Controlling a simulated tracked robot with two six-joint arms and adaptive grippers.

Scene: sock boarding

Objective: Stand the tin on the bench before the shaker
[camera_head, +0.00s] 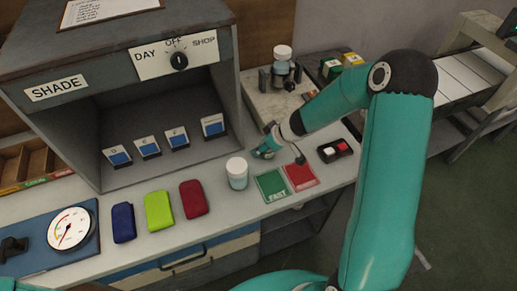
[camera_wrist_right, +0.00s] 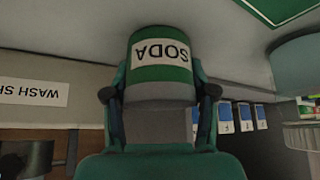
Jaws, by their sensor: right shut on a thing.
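A green tin with a white SODA label (camera_wrist_right: 160,52) is between the fingers of my right gripper (camera_wrist_right: 161,92) in the right wrist view, which shows it upside down. My right gripper is shut on it. In the head view the right gripper (camera_head: 268,147) is low over the bench (camera_head: 215,222), in front of the shaker (camera_head: 262,102); it largely hides the tin there. I cannot tell whether the tin touches the bench. The shaker carries a lidded jar (camera_head: 282,68) in a clamp; its WASH SH label (camera_wrist_right: 35,93) shows in the wrist view. My left gripper is not in view.
A white-lidded jar (camera_head: 237,174) stands left of the right gripper. A green FAST card (camera_head: 271,186), a red card (camera_head: 300,177) and a two-button box (camera_head: 334,150) lie nearby. A shade cabinet (camera_head: 150,120) stands left; three coloured pouches (camera_head: 158,210) lie before it.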

